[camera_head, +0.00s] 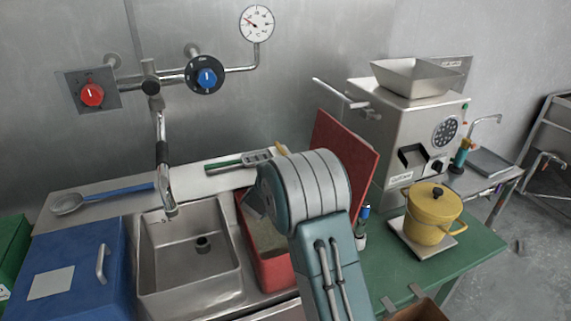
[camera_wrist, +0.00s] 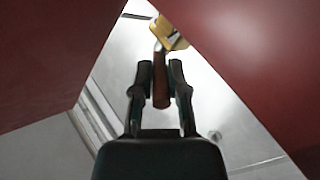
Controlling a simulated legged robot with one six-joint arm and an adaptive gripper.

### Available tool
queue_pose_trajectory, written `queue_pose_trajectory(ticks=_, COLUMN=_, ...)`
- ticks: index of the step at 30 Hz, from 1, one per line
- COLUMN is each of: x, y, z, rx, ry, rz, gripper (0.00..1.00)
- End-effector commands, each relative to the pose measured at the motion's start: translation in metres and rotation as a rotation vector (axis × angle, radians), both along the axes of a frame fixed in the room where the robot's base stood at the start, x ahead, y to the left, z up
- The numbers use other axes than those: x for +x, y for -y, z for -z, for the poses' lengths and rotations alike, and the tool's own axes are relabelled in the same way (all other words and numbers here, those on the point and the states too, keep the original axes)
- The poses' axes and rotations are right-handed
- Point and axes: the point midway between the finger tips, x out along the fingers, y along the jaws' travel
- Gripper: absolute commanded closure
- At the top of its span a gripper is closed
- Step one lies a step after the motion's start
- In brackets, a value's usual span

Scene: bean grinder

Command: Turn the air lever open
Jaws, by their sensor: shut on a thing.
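In the wrist view, my gripper (camera_wrist: 160,80) is shut on a brown handle (camera_wrist: 161,94), which lies between its two fingers. A metal stem runs from the handle up to a yellow part (camera_wrist: 172,33). I take this to be the air lever, but its mount and how far it is turned cannot be told. In the head view, my arm hides my gripper and the handle; a small yellow bit (camera_head: 281,147) shows just behind the arm.
A red panel (camera_head: 346,150) stands upright behind my arm, and red surfaces (camera_wrist: 255,60) flank my gripper closely. The steel grinder (camera_head: 410,135) and yellow pot (camera_head: 433,214) stand to the right. The sink (camera_head: 188,250) and blue lid (camera_head: 70,265) are left.

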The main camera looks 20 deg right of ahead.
Motion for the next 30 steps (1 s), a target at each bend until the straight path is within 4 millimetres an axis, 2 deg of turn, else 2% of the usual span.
queue_pose_trajectory(ticks=7, x=0.001, y=-0.001, z=-0.001, rx=0.001, ry=0.001, rz=-0.004, gripper=1.00)
queue_pose_trajectory(ticks=8, x=0.001, y=-0.001, z=-0.001, rx=0.001, ry=0.001, rz=-0.004, gripper=0.72)
queue_pose_trajectory(ticks=9, x=0.001, y=-0.001, z=0.000, rx=0.001, ry=0.001, rz=-0.004, gripper=0.54)
queue_pose_trajectory(ticks=10, x=0.001, y=-0.001, z=0.000, rx=0.001, ry=0.001, rz=-0.004, gripper=0.46)
queue_pose_trajectory(ticks=23, x=-0.003, y=-0.005, z=-0.001, rx=0.000, ry=0.001, rz=-0.002, gripper=0.46)
queue_pose_trajectory(ticks=30, x=-0.032, y=-0.036, z=0.000, rx=0.000, ry=0.000, rz=-0.005, gripper=0.46)
